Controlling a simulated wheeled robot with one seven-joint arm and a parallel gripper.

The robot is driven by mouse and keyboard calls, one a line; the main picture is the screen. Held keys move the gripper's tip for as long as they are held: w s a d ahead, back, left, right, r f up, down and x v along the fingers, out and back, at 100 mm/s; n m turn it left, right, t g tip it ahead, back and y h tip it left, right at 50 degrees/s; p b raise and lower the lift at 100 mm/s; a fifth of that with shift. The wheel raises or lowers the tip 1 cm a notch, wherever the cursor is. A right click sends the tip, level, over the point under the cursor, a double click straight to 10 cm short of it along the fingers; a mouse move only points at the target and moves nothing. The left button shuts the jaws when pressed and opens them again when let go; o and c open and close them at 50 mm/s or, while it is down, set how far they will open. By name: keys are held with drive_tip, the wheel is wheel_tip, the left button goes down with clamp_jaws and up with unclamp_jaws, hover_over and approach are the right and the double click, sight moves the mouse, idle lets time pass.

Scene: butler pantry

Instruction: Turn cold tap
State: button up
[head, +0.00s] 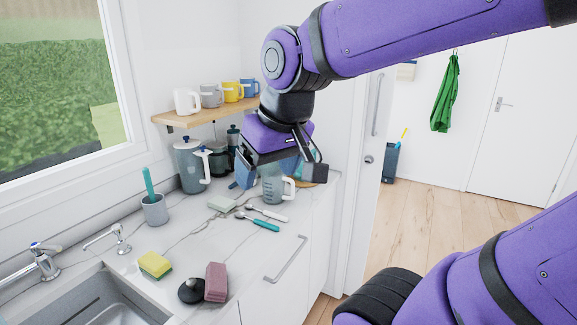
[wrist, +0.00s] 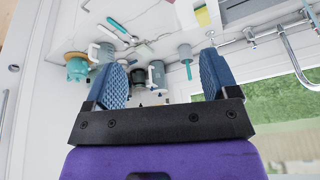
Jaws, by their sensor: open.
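A chrome tap (head: 44,262) with a small blue mark on its top stands behind the sink at the far left of the head view. A thin chrome spout (head: 120,240) stands to its right by the sink corner; I cannot tell whether it is a tap or a dispenser. Chrome fittings (wrist: 250,36) also show at the upper right of the wrist view. My gripper (head: 281,173) is open and empty above the far end of the counter, well apart from the tap. Its blue finger pads show in the wrist view (wrist: 162,76).
The counter holds a yellow sponge (head: 155,265), a pink block (head: 216,282), a cup with a brush (head: 154,209), a grey jug (head: 191,166), a grey mug (head: 273,190) and utensils. A shelf (head: 203,114) with several mugs is behind. The sink (head: 100,300) is front left.

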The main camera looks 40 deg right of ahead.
drive_tip(key=shift+n+t, duration=0.3)
drive_tip(key=shift+t, duration=0.2)
drive_tip(key=s, duration=0.1)
drive_tip(key=s+r, duration=0.1)
drive_tip(key=s, duration=0.2)
drive_tip(key=shift+s+d+r, duration=0.15)
drive_tip(key=shift+d+r, duration=0.05)
drive_tip(key=shift+d, duration=0.15)
